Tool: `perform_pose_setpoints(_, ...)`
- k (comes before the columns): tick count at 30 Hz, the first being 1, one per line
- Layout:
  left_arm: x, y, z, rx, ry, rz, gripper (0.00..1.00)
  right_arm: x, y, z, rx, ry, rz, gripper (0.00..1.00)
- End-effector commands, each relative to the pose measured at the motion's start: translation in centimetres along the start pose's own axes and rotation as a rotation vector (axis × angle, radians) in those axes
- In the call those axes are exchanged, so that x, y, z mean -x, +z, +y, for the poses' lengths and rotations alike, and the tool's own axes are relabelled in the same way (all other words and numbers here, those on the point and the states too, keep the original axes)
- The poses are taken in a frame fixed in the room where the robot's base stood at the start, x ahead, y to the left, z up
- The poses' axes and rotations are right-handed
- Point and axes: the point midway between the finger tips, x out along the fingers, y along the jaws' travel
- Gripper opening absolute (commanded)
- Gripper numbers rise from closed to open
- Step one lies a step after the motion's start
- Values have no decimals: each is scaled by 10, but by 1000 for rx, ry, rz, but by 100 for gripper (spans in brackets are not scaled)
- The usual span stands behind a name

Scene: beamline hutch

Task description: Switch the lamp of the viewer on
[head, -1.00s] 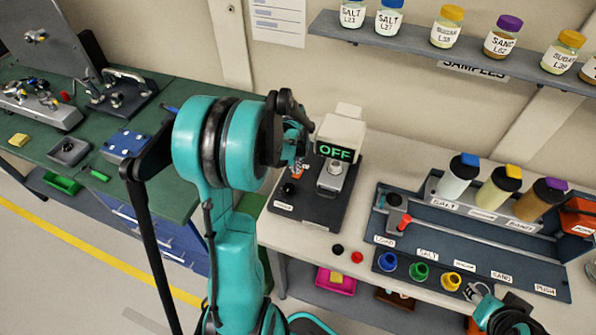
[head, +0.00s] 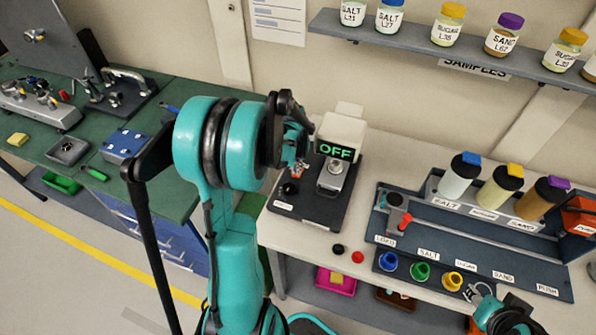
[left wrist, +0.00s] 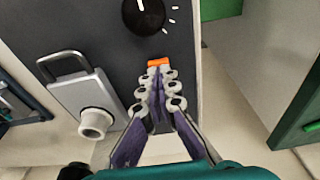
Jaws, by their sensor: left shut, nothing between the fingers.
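The viewer (head: 344,128) stands on a dark base at the back of the white table, and its display reads OFF in green. A black knob (head: 289,188) sits on the base; it also shows at the top of the left wrist view (left wrist: 145,14). My left gripper (head: 297,168) is over the left part of the base. In the left wrist view its fingers (left wrist: 158,82) are closed together with nothing between them. An orange switch (left wrist: 158,62) is just beyond the fingertips; contact cannot be told. My right gripper (head: 475,293) is at the lower right, its opening unclear.
A metal stage with a pale round post (left wrist: 92,122) is beside the fingers. Right of the viewer is a dark tray (head: 470,240) with bottles and coloured cups. A black and a red cap (head: 357,257) lie at the table's front. A shelf (head: 440,52) of jars hangs above.

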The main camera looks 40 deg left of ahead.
Motion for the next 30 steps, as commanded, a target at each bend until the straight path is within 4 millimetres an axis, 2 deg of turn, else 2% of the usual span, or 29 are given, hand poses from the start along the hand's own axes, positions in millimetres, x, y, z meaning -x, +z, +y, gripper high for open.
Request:
perform_pose_setpoints(22, -12, 2, 0, 0, 0, 0, 0, -8, 6, 0, 0, 0, 0, 40)
perform_pose_setpoints(30, -1, 0, 0, 0, 0, 0, 0, -2, 1, 0, 0, 0, 0, 40)
